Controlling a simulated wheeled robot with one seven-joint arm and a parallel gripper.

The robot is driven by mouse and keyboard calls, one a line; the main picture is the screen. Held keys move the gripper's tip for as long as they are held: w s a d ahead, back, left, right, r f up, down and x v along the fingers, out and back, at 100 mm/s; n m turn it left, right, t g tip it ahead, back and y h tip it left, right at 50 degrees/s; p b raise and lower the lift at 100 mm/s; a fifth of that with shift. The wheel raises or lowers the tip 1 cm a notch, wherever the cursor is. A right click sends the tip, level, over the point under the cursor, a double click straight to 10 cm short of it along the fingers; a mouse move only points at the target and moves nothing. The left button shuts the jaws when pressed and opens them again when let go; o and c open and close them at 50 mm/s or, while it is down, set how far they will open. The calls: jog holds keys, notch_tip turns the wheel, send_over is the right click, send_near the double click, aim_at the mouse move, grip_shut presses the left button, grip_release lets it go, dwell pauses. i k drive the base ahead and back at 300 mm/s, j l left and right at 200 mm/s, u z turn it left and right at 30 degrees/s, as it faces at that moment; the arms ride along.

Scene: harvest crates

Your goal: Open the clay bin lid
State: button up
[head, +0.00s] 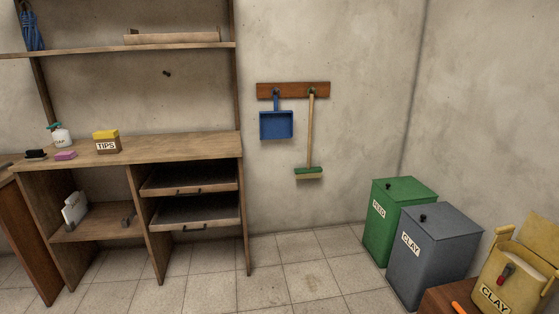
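The clay bin (424,268) is a grey-blue square bin labelled CLAY, standing on the floor at the lower right. Its flat lid (441,219) is shut and has a small black knob (423,217) toward its left side. A green bin (386,240) with a shut lid and black knob stands just behind it. My gripper is not in view.
A yellow sack or box (510,281) marked CLAY, with a red-handled tool, is right of the bin, near a brown wooden surface (438,299). A wooden bench (190,147) stands left. A dustpan (276,125) and broom (310,135) hang on the wall. Tiled floor between is clear.

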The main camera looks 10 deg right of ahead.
aim_at(441, 221)
jog(key=i+j, duration=0.1)
jog(key=i, duration=0.85)
jog(key=i+j+u, duration=0.1)
jog(key=i, duration=0.85)
jog(key=i+l+z, duration=0.2)
jog(key=i+z, duration=0.7)
jog(key=i+j+z, duration=0.2)
jog(key=i+z, duration=0.25)
jog(key=i, duration=0.15)
jog(key=i+u, duration=0.1)
jog(key=i, duration=0.15)
